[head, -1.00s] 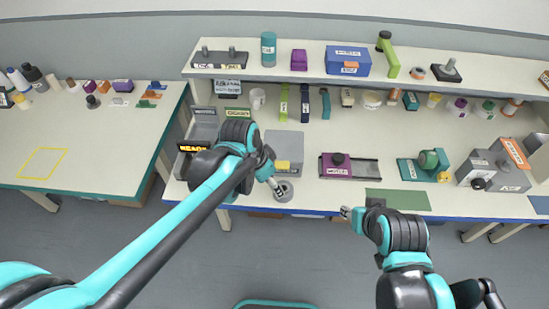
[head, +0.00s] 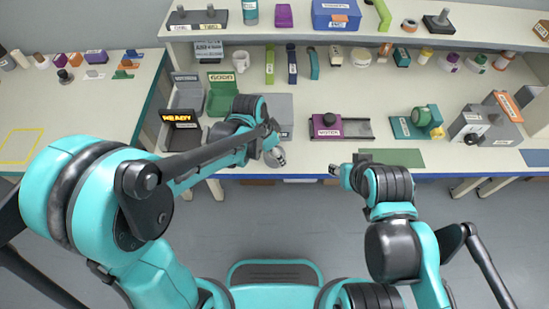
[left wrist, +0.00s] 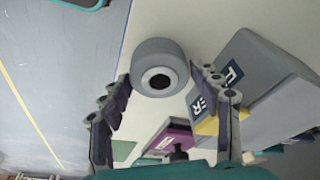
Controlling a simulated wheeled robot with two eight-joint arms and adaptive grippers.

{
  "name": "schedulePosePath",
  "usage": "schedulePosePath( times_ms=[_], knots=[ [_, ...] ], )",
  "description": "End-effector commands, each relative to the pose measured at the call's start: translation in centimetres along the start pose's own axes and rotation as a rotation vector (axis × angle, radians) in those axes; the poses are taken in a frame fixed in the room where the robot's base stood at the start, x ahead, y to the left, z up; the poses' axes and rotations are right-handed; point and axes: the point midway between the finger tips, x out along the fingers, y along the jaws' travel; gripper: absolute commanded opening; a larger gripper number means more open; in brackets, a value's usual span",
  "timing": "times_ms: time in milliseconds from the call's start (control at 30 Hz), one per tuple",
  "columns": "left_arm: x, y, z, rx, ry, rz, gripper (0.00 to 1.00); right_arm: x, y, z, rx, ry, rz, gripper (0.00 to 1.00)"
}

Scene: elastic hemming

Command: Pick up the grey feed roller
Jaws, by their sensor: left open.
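The grey feed roller (left wrist: 160,62) is a short, thick grey cylinder with a dark centre hole. In the left wrist view it stands on the pale bench top, between and just beyond the tips of my left gripper (left wrist: 160,78). The fingers are spread apart and not closed on it. In the head view my left gripper (head: 270,146) is at the bench's front edge, and the roller (head: 276,158) shows partly beneath it. My right gripper (head: 335,170) hangs in front of the bench edge, too small to tell whether it is open or shut.
A grey box with a yellow strip (left wrist: 265,75) stands close beside the roller. Trays and a READY display (head: 180,117) are at left.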

Motion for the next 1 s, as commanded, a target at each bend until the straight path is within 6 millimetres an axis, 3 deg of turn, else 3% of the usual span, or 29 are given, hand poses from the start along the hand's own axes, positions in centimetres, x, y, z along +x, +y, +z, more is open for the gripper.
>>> schedulePosePath(
  times_ms=[100,367,500,533,833,1000],
  knots=[
    [1.2,0.0,0.0,0.0,0.0,0.0,0.63,0.4,0.0,0.3,0.0,0.0,0.0,0.4],
    [1.3,0.0,0.0,0.0,0.0,0.0,0.63,0.4,0.0,0.2,0.0,0.0,0.0,0.4],
    [1.3,0.0,0.0,0.0,0.0,0.0,0.26,0.4,0.0,0.2,0.0,0.0,0.0,0.4],
    [1.3,0.0,0.0,0.0,0.0,0.0,0.22,0.4,0.0,0.2,0.0,0.0,0.0,0.4],
    [1.1,0.1,0.0,0.0,0.0,0.0,0.21,0.3,0.0,0.2,0.0,0.0,0.0,0.4],
    [0.1,0.7,0.2,0.0,0.0,0.0,0.21,-0.4,0.0,-0.3,0.0,0.0,0.0,0.4]
  ],
)
